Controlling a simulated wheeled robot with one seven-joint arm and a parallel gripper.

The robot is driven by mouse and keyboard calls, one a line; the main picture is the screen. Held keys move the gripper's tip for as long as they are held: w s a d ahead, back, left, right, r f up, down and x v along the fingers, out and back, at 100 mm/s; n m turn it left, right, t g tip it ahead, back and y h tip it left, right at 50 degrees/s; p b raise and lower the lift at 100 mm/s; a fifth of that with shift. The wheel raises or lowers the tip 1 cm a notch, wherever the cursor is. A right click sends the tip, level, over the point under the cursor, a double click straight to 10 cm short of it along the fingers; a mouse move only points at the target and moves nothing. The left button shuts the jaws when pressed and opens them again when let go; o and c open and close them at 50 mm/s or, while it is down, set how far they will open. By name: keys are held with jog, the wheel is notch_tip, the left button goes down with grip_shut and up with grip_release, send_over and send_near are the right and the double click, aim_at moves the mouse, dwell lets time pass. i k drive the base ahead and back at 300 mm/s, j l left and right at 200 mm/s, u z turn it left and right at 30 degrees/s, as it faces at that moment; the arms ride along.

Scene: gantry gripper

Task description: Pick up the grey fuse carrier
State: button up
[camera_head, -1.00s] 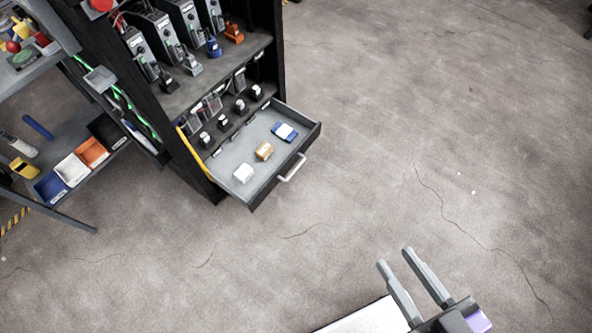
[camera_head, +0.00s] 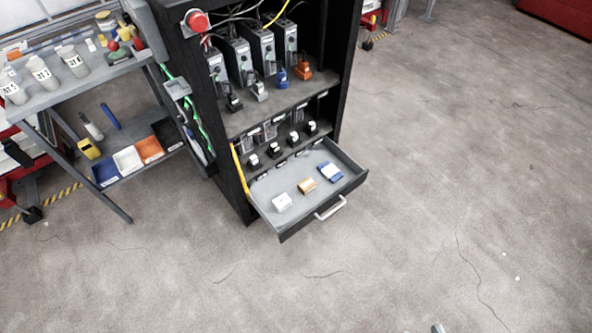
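The grey fuse carrier (camera_head: 260,92) sits on the upper shelf of the open black cabinet, in front of a row of grey modules. A black carrier (camera_head: 235,103) is left of it; a blue carrier (camera_head: 282,77) and an orange carrier (camera_head: 303,70) are right of it. Only the fingertips of my gripper (camera_head: 422,330) show at the bottom edge, apart from each other, far from the cabinet over the floor. Nothing shows between them; the rest of the gripper is out of view.
An open drawer (camera_head: 350,182) juts out below the shelf, holding a white, an orange and a blue-and-white block. A workbench (camera_head: 110,72) with bottles and coloured bins stands left of the cabinet. The floor (camera_head: 450,180) in front and to the right is clear.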

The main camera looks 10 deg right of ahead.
aim_at(275, 147)
jog(key=i+u, duration=0.25)
jog(key=i, duration=0.2)
jog(key=i+l+u, duration=0.2)
jog(key=i, duration=0.2)
jog(key=i+l+u, duration=0.1)
jog(key=i+u, duration=0.15)
jog(key=i, duration=0.15)
jog(key=i+l+u, duration=0.25)
jog(key=i, duration=0.15)
